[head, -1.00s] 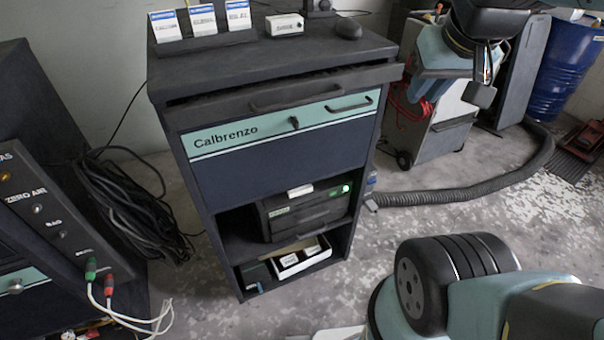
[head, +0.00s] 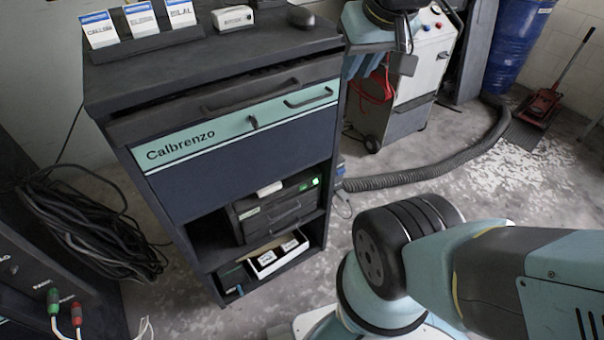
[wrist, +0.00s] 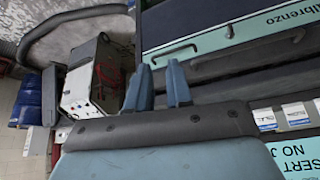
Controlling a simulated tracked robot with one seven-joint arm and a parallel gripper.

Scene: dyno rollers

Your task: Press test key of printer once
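The printer (head: 280,212) is a dark box in the open upper shelf of the Calbrenzo cabinet (head: 235,160). A green light (head: 316,182) glows at its upper right front, and a small white piece (head: 269,189) lies on its top. Its test key is too small to make out. My gripper (head: 356,70) is at the right of the cabinet's top, well above and away from the printer. In the wrist view my gripper (wrist: 158,68) shows two blue fingers apart with nothing between them. The printer is not visible in the wrist view.
The shelf's side walls and the drawer front above enclose the printer. A white box (head: 277,255) stands on the shelf below. A wheeled machine (head: 408,85) and a grey hose (head: 430,176) are to the right. The floor before the cabinet is partly bare.

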